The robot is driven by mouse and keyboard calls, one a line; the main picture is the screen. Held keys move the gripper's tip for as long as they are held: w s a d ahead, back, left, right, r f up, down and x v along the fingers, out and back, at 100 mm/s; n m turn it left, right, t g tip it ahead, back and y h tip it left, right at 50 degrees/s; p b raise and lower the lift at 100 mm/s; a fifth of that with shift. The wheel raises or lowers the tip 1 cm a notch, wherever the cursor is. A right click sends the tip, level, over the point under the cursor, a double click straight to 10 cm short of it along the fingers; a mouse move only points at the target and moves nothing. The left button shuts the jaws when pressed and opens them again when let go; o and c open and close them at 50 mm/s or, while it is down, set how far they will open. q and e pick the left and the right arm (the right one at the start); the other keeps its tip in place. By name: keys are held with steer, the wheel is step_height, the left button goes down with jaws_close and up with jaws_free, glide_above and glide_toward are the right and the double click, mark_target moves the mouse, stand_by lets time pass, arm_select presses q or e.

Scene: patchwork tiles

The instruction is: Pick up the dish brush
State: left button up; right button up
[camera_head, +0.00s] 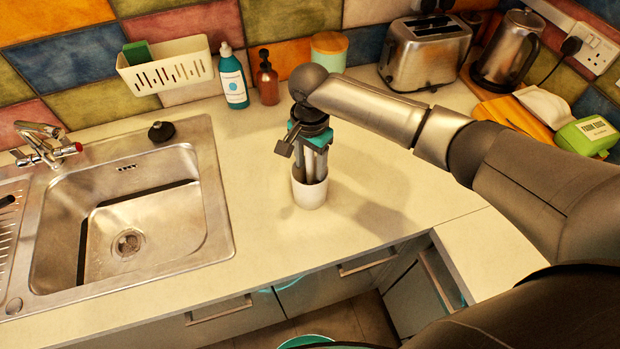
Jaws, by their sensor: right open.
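A white cup (309,192) stands upright on the counter to the right of the sink. My right gripper (311,165) points down over the cup from above, its jaws open. Its lower end is at or inside the cup's mouth. A teal part (320,138) shows at the gripper; I cannot tell whether it belongs to the dish brush or to the gripper. The dish brush is not clearly made out, as my wrist and gripper cover most of what stands in the cup. My left gripper is not in view.
The sink (140,215) lies left, with a black plug (161,131) on its rim. A white caddy (170,70), a teal bottle (232,75), a brown soap bottle (266,78) and a lidded jar (329,50) stand behind. A toaster (425,52) and kettle (508,50) are right.

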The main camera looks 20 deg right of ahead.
steer(key=shift+c, duration=0.4)
jaws_close()
